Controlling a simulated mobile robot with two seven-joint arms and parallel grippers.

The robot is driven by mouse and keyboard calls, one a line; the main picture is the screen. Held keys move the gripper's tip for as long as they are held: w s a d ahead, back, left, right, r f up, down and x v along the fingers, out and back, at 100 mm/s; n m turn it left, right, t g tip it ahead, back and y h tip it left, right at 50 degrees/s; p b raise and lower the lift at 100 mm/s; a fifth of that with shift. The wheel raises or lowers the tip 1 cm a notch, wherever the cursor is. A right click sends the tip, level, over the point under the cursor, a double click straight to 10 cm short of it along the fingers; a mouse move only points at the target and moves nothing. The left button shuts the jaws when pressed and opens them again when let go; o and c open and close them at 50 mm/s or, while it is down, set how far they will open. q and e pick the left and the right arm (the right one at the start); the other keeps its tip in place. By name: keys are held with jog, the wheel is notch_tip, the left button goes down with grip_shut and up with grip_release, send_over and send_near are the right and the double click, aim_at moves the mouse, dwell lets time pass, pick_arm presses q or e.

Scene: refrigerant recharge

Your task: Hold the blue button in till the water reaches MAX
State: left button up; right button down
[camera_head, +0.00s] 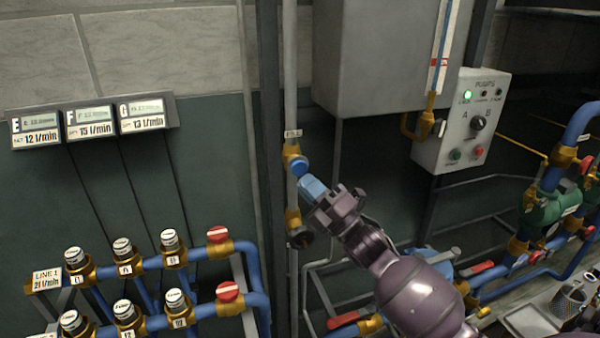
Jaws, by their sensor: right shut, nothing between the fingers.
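The blue button (299,166) sits on a brass valve on the vertical pipe, under a small label (293,133) that seems to read FILL. My right gripper (311,186) comes up from the lower right, shut and empty. Its blue fingertips are just below and right of the button; I cannot tell whether they touch it. A sight tube (443,45) with a blue column and a scale with a red mark (438,62) runs down the grey tank's right side. The MAX marking and the exact water level are too small to read. My left gripper is out of view.
A second brass valve (293,218) is lower on the same pipe. A control box (463,122) with a lit green lamp is at the right. Several white-capped valves and red knobs (218,234) fill the lower left. Three displays (89,120) hang on the wall.

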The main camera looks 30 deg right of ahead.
aim_at(299, 167)
jog(key=shift+w+d, duration=0.25)
jog(key=shift+w, duration=0.7)
dwell(1.0)
jog(key=shift+w, duration=0.1)
dwell(0.4)
jog(key=shift+w+d, duration=0.1)
jog(key=shift+w, duration=0.25)
jog(key=shift+w+d+b, duration=0.1)
jog(key=shift+w+b, duration=0.3)
jog(key=shift+w, duration=0.1)
dwell(1.0)
dwell(0.9)
